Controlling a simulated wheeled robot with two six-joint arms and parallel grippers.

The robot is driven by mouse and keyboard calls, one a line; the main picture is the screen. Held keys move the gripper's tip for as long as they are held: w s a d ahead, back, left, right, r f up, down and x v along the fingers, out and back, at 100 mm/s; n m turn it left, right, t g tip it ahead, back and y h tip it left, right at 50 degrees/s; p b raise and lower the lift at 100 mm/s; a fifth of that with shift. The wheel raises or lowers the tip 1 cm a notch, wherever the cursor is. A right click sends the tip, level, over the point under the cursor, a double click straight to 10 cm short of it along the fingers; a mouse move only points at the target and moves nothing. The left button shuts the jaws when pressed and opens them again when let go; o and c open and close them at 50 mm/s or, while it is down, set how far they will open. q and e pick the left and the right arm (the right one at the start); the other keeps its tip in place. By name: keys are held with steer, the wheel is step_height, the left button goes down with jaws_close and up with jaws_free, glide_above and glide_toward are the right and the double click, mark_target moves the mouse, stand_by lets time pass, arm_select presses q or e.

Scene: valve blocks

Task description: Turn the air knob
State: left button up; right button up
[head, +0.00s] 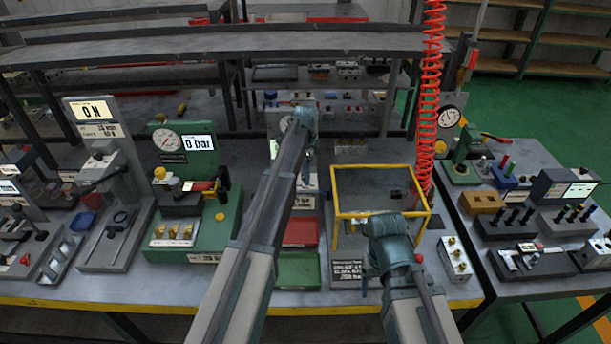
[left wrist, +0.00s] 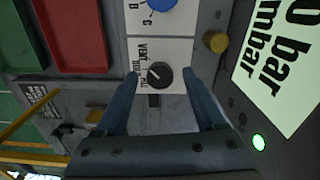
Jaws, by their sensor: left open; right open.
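A black round knob (left wrist: 159,75) with a pointer mark sits on a white panel (left wrist: 175,52) lettered VENT and FILL. A blue knob (left wrist: 156,3) marked B and C is beside it at the top edge. A yellow knob (left wrist: 215,42) stands to the right. My left gripper (left wrist: 160,80) is open, its fingers on either side of the black knob in the left wrist view; contact is not clear. In the head view my left gripper (head: 307,160) is over the bench's middle and its arm hides most of that device. My right gripper (head: 388,235) is at the yellow frame's front, its fingers mostly hidden.
A display (left wrist: 275,55) reading 0 bar and a lit green lamp (left wrist: 259,143) are beside the knobs. Red (head: 300,232) and green (head: 298,270) trays lie in front. A yellow frame (head: 345,214) and a coiled red hose (head: 428,100) stand to the right.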

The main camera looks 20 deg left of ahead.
arm_select(q)
jaws_close()
steer(key=shift+n, duration=0.4)
steer(key=n, duration=0.8)
steer(key=shift+n, duration=0.3)
steer(key=n, duration=0.4)
steer(key=shift+n, duration=2.5)
